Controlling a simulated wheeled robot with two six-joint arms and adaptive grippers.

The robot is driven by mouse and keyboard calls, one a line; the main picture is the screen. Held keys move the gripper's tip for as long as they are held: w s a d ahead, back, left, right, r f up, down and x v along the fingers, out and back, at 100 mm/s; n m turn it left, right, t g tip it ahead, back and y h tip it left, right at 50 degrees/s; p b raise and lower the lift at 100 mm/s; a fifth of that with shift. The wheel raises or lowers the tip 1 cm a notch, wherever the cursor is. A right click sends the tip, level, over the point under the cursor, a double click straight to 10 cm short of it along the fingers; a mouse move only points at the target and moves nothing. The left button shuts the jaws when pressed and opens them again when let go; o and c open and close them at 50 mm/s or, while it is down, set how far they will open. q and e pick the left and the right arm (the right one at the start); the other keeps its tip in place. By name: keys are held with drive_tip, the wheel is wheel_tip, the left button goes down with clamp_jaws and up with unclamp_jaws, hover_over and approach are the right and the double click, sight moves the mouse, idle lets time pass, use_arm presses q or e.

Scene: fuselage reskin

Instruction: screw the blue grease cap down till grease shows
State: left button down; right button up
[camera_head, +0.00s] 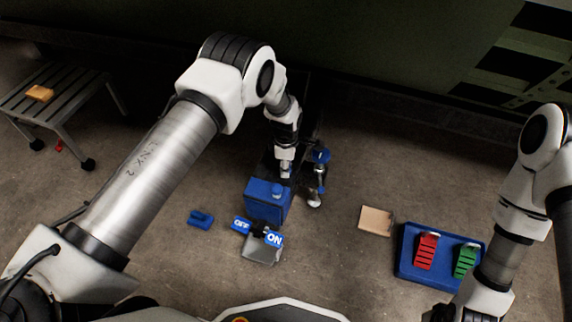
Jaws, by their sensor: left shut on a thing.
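A blue round cap (320,156) sits on top of an upright metal fitting (319,180) near the middle of the view. My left gripper (285,172) points down just left of this fitting, behind a blue box-shaped can (266,203). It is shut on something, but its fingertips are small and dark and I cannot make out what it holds. It appears apart from the blue cap on the fitting. No grease can be made out. My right gripper (440,314) shows only partly at the bottom edge, and its jaws are unclear.
A tan square (376,220) and a blue tray (412,268) with red and green pieces lie right. A stool (62,98) stands far left. Floor between is clear.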

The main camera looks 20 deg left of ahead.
use_arm(q)
drive_tip(key=m+p, duration=0.1)
drive_tip(key=m, duration=0.2)
drive_tip(key=shift+m, duration=0.4)
drive_tip(key=m+p, duration=0.1)
drive_tip(key=m, duration=0.2)
drive_tip(key=shift+m, duration=0.4)
drive_tip(key=m+p, duration=0.1)
drive_tip(key=m, duration=0.7)
drive_tip(key=shift+p, duration=0.3)
drive_tip(key=m, duration=0.3)
drive_tip(key=shift+m, duration=0.3)
drive_tip(key=m+p, duration=0.1)
drive_tip(key=m, duration=0.3)
drive_tip(key=shift+m, duration=0.3)
drive_tip(key=m, duration=0.4)
drive_tip(key=shift+a+p, duration=0.1)
drive_tip(key=shift+p, duration=0.2)
drive_tip(key=shift+m, duration=2.2)
